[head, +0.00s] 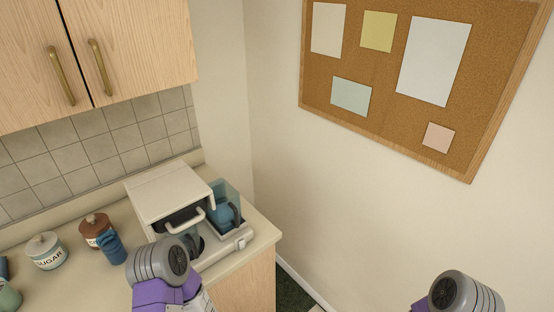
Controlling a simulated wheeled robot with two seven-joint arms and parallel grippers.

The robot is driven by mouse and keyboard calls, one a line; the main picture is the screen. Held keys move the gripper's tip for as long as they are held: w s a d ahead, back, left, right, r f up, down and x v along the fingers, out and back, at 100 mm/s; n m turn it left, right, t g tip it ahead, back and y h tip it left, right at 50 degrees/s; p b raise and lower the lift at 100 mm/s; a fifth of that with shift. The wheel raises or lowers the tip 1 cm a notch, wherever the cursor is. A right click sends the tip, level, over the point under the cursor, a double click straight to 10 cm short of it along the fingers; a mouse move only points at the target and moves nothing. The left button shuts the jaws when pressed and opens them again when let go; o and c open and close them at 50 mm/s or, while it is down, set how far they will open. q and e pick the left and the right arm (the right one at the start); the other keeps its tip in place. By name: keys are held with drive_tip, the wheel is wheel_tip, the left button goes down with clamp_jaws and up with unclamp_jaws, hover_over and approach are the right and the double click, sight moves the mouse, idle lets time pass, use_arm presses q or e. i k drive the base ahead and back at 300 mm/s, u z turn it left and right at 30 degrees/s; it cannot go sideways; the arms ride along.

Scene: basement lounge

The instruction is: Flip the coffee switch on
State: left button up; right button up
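The white coffee machine (168,188) stands at the right end of the counter, with a dark open bay below its top and a white handle (184,221) in front. A small pale switch (241,243) sits on the front right of its base; its on or off position is too small to tell. A dark glass carafe (196,243) shows partly in the bay. My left arm's grey and purple link is just in front of the machine and hides part of its lower left. My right arm's link shows at the lower right, far from the machine. Neither gripper's fingers show.
A blue mug-like item (224,216) shows at a clear bluish panel (229,192) on the machine's right. Wall cabinets (140,45) hang above.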

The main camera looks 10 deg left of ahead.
sight(241, 244)
drive_tip(key=z, duration=1.4)
drive_tip(key=k, duration=0.45)
drive_tip(key=u, duration=1.2)
